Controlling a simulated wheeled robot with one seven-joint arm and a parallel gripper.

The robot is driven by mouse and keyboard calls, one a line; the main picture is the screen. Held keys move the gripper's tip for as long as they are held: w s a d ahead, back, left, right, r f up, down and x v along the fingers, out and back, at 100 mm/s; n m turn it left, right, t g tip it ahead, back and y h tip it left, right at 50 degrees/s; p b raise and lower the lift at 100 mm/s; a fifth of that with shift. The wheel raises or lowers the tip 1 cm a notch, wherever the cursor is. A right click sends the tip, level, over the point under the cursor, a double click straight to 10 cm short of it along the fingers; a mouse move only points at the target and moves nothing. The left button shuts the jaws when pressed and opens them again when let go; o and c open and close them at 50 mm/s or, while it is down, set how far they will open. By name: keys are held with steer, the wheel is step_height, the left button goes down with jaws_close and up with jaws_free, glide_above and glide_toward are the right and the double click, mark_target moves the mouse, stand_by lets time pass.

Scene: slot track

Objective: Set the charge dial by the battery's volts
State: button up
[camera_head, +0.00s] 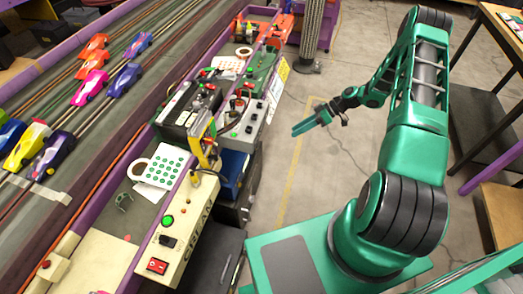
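My gripper (311,122) hangs over the open floor to the right of the track bench, apart from everything. Nothing shows in it, and its small green fingers do not show clearly whether they are open. A grey-white control box (243,117) with small knobs and switches stands on the bench edge. A blue box (232,170), possibly a battery, sits low beside the bench. I cannot make out which part is the charge dial, and no volts reading is legible.
A cream panel (180,225) with green and red buttons lies along the near bench edge. Slot cars (90,87) stand on the track. A post (310,38) stands behind; tables are at right. The floor between is free.

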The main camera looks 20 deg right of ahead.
steer(key=a+f+t+y, duration=0.2)
steer(key=a+f+t, duration=0.15)
steer(key=f, duration=0.35)
steer(key=a+f+t+y, duration=0.25)
steer(key=f+t, duration=0.25)
steer(key=f, duration=0.3)
steer(key=x, duration=1)
steer(key=shift+a+n, duration=0.3)
steer(key=shift+n, duration=0.1)
steer(key=shift+s+d, duration=0.1)
jaws_close()
